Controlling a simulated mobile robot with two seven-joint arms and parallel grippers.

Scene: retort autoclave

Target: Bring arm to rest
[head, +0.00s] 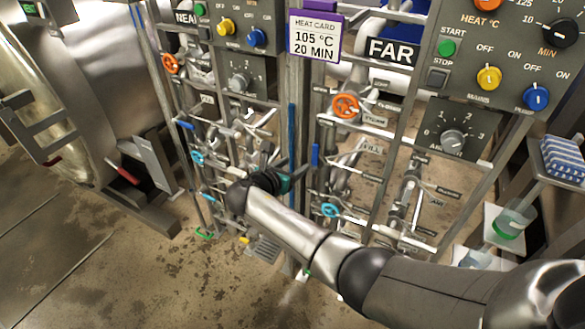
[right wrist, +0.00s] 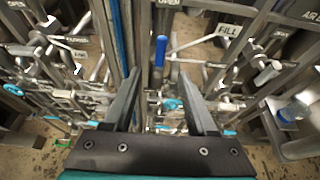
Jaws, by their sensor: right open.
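My right arm (head: 300,228) reaches in from the lower right of the head view, across the front of the pipework. My right gripper (head: 298,174) is at the middle, beside the upright posts between the near and far panels. In the right wrist view the right gripper (right wrist: 160,104) has its two dark fingers apart, with nothing held between them. A blue lever handle (right wrist: 161,50) shows beyond the gap between the fingers; I cannot tell how far off it is. My left gripper is not in view.
The far panel (head: 455,70) and near panel (head: 238,80) carry knobs and buttons above valves and pipes. A heat card (head: 315,37) reads 105 °C, 20 MIN. An orange handwheel (head: 346,106) is above my gripper. Open floor (head: 70,255) lies lower left. A shelf with a beaker (head: 512,220) stands right.

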